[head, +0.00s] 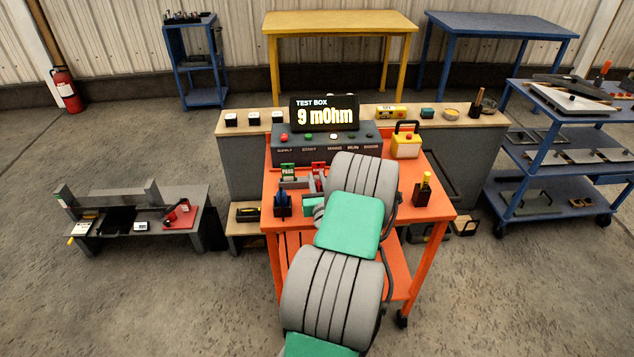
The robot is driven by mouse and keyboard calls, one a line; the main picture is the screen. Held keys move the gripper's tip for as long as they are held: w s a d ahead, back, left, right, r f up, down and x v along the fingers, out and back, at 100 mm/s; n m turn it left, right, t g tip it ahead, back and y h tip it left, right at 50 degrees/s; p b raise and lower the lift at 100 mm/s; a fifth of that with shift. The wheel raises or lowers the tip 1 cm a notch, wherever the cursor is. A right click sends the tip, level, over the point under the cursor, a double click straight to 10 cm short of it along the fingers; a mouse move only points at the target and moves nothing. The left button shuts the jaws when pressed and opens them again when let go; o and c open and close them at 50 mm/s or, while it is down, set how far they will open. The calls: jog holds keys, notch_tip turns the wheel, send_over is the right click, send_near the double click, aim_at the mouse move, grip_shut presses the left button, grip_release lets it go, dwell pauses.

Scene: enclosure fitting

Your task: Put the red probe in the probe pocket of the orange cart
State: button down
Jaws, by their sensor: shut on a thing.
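The orange cart (443,207) stands in front of me, with my grey and green arm reaching over its top. My gripper is hidden behind my own arm links, so its jaws and anything in them do not show. I cannot make out the red probe. A dark holder with blue parts (282,205) stands at the cart's front left. A dark holder with a yellow-topped piece (422,193) stands at its right. I cannot tell which is the probe pocket.
The test box (325,143) at the cart's back reads 9 mOhm. A green PASS card (288,171) and a red card (318,170) stand before it. A yellow case (405,143) is at the back right. A grey bench (185,198) stands left, a blue shelf cart (570,150) right.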

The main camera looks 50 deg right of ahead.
jog(key=c, duration=1.3)
grip_release()
jog(key=shift+s+a, duration=0.1)
